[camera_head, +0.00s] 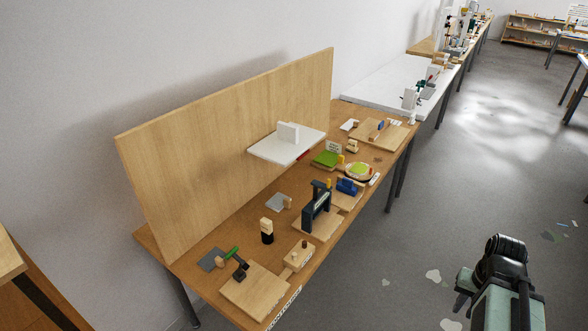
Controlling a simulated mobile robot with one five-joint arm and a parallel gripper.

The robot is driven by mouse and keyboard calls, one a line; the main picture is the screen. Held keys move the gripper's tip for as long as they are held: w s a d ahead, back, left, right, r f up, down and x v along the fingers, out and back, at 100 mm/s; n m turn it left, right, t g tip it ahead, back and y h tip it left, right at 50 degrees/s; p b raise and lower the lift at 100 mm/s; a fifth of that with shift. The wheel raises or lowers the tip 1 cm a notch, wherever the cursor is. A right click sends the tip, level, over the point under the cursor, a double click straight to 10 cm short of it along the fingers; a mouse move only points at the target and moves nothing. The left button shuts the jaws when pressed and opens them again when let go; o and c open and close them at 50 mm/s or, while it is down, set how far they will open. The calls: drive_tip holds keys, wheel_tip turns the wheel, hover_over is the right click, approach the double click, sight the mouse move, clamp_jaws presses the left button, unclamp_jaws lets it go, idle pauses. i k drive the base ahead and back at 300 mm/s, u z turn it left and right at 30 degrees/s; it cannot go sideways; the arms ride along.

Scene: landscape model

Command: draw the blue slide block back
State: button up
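A blue block (348,186) sits on a small wooden board (347,201) near the front edge of the long wooden table. It is just right of a dark upright frame (317,206). A smaller blue piece (381,126) stands on another wooden board (375,137) farther along the table. At this size I cannot tell for sure which is the slide block, or see its track. Part of my arm (505,285) shows at the lower right, well apart from the table. I cannot make out my gripper's fingers.
A tall wooden panel (225,150) stands along the table's back, with a white shelf (285,148) jutting forward. Several small fixtures crowd the tabletop. A white table (395,88) stands beyond. The grey floor (420,240) in front is open, with scattered flat patches.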

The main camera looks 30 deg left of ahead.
sight(347, 186)
drive_tip(key=u, duration=0.5)
drive_tip(key=i, duration=1.25)
drive_tip(key=u, duration=0.4)
drive_tip(key=k, duration=0.7)
drive_tip(key=u, duration=0.3)
drive_tip(key=i, duration=0.7)
drive_tip(key=z, duration=0.15)
